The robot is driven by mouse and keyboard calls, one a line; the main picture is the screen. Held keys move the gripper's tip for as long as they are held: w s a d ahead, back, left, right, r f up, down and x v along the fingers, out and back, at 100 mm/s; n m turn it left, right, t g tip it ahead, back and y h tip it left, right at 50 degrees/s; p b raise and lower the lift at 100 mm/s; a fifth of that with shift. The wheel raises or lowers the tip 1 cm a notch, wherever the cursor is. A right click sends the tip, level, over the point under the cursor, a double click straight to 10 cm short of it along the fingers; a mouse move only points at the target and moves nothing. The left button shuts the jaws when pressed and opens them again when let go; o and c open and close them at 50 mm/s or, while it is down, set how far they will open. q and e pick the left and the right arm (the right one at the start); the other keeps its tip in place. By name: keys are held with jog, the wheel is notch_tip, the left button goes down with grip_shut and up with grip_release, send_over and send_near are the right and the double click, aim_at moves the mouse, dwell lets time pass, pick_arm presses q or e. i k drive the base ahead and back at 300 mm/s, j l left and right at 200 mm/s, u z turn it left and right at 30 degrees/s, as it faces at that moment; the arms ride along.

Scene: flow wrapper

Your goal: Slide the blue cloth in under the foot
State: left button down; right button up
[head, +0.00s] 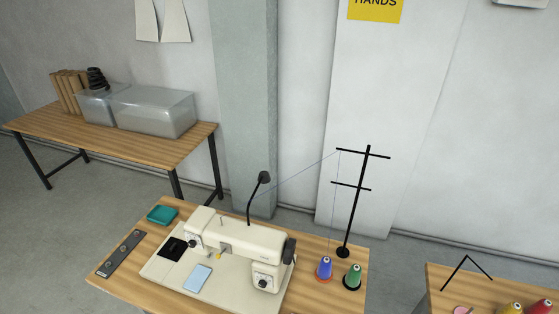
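A light blue cloth (198,278) lies flat on the pale bed of the white sewing machine (238,243). The machine stands on a wooden table in the lower middle of the head view. The foot is too small to make out clearly; the needle area is at the left end of the machine's arm, behind and left of the cloth. The cloth appears to lie in front of that area, apart from it. Neither of my grippers shows in the head view.
A black thread stand (355,205) rises at the table's right, with blue (324,268) and green (352,276) spools. A black lamp (263,180) stands behind the machine. A teal box (162,215) and a dark strip (121,253) lie left. Another table stands at right.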

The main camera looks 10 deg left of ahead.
aim_at(194, 283)
jog(key=u, duration=1.35)
